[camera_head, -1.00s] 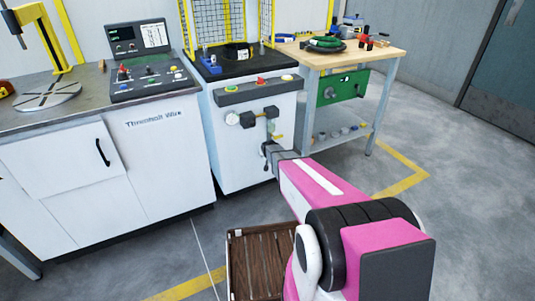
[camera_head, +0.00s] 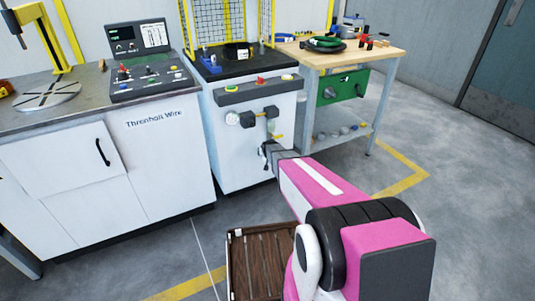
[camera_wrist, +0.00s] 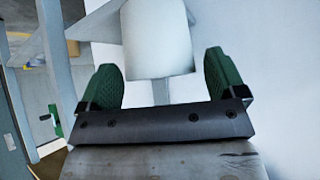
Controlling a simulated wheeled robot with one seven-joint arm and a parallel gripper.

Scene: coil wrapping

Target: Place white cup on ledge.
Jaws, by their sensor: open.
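A plain white cylinder, which looks like the white cup (camera_wrist: 158,38), stands out in the wrist view. I see clear space beside the cup at both fingers. In the head view, the far end of my pink arm is in front of the white machine cabinet (camera_head: 230,155), and the fingers cannot be made out. I cannot tell which surface is the ledge.
A button panel (camera_head: 258,90) runs along the cabinet's front below a black top with a yellow mesh guard. A grey-topped counter (camera_head: 75,112) stands left, a wooden workbench (camera_head: 385,50) right. A brown slatted crate (camera_head: 262,232) lies low in front. Floor is clear at right.

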